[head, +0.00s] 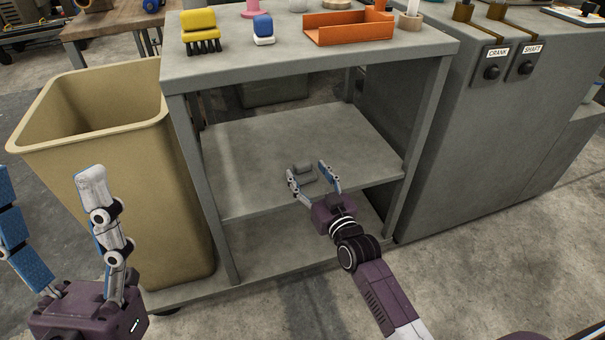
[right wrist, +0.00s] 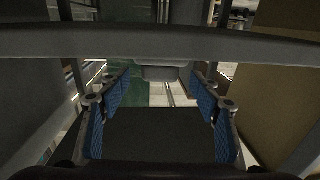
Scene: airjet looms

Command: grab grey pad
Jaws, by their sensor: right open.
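In the right wrist view, the blue-lined fingers (right wrist: 160,92) stand apart. My left gripper (head: 47,185) is at the lower left, open and empty, in front of the tan bin.
The tan bin (head: 110,105) stands left of the bench. The bench top (head: 270,60) above holds a yellow brush (head: 200,27), a blue-and-white item (head: 263,30) and an orange tray (head: 350,38). A grey cabinet (head: 475,130) closes off the right side.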

